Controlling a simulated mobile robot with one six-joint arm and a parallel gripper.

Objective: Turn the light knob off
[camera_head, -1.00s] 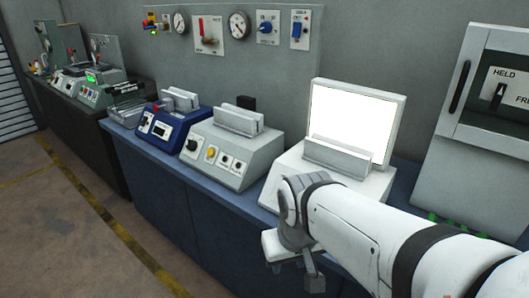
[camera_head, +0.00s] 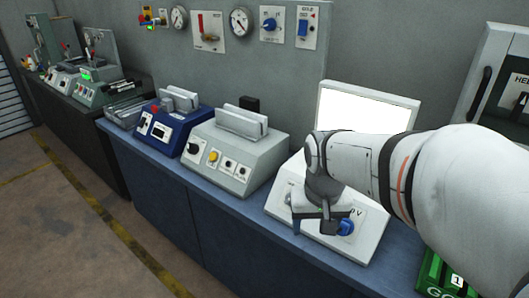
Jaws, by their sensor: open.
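A white device with a lit white panel (camera_head: 368,110) stands on the blue bench. On its sloped front is a blue knob (camera_head: 345,227), partly hidden by my gripper. The panel glows bright white. My gripper (camera_head: 314,228) is open and empty, in front of the device's sloped face. It is just to the left of the blue knob in the picture. I cannot tell whether a finger touches the knob. The arm comes in from the right and covers part of the panel and the device top.
A grey device (camera_head: 230,160) and a blue device (camera_head: 172,125) stand to the left on the bench (camera_head: 235,205). Gauges and switches line the wall panel (camera_head: 252,72). A cabinet (camera_head: 500,75) stands at the right, a green box (camera_head: 438,275) below it.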

